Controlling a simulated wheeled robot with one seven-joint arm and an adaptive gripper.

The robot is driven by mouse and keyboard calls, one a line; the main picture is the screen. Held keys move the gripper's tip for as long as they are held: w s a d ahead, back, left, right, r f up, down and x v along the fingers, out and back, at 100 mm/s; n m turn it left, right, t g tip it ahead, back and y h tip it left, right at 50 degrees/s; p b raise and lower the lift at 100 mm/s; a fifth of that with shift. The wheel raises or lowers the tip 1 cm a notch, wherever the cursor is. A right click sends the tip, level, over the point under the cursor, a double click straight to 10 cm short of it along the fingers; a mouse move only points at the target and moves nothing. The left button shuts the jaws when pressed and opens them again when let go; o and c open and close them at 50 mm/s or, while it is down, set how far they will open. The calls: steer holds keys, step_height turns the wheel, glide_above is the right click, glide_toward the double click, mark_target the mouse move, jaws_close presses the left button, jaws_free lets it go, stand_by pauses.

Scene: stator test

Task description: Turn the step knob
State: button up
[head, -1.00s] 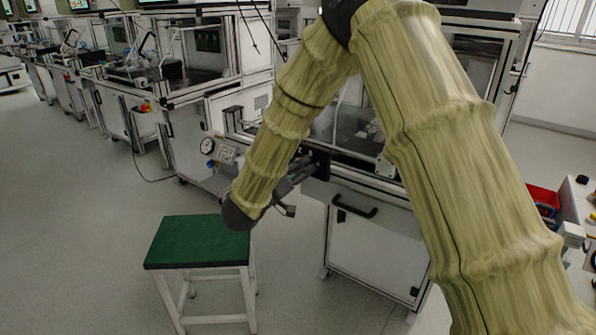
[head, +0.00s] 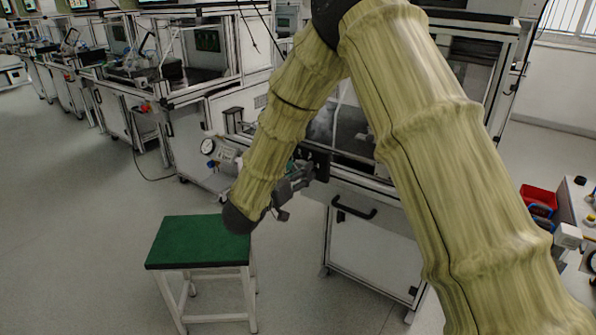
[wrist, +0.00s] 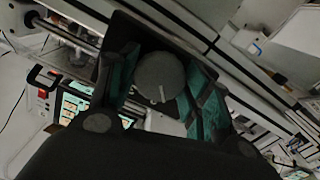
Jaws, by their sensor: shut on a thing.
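The step knob (wrist: 160,80) is a round grey disc with a short pale mark, seen face-on in the wrist view. My gripper (wrist: 166,88) has its two green-padded fingers on either side of the knob and is shut on it. In the head view my gripper (head: 303,174) reaches the black panel on the front of the workstation, below its glass. The knob itself is hidden there behind the gripper. The pale mark points nearly up and down in the wrist view.
A green-topped stool (head: 200,242) stands on the floor below my wrist. A pressure gauge (head: 208,146) and a small control panel are left of my forearm. A cabinet with a black handle (head: 354,210) is below the gripper. The floor at left is clear.

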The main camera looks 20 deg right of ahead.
steer(key=shift+m, duration=1.7)
steer(key=o, duration=1)
steer(key=shift+o, duration=0.2)
steer(key=shift+a, duration=0.1)
steer(key=v, duration=1.2)
